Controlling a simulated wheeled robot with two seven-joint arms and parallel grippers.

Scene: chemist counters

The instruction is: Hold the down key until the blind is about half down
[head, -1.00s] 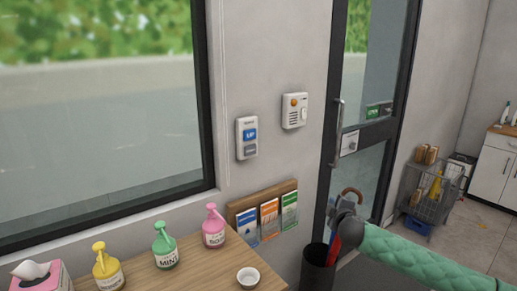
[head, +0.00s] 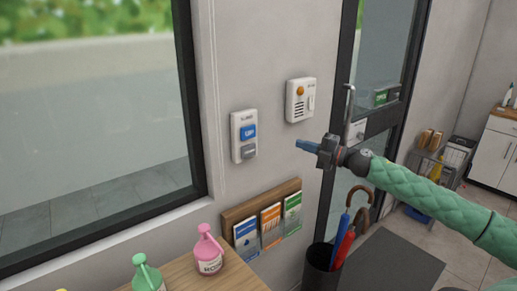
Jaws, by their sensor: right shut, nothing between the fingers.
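The blind switch (head: 244,136) is a white wall plate between the window and the door. It has a blue key (head: 249,132) marked UP and a grey key (head: 249,152) below it, whose label is too small to read. My right gripper (head: 299,145) is shut and empty. It points left toward the switch and appears apart from it, to its right. The window (head: 95,130) shows bare glass in the part in view, and no blind is visible there. My left gripper is not in view.
A white intercom-like box (head: 301,100) with an orange button hangs above my right gripper. A leaflet rack (head: 262,205) is on the wall below. A counter (head: 215,275) holds a pink bottle (head: 208,252) and a green bottle (head: 147,275). An umbrella stand (head: 320,268) is by the glass door.

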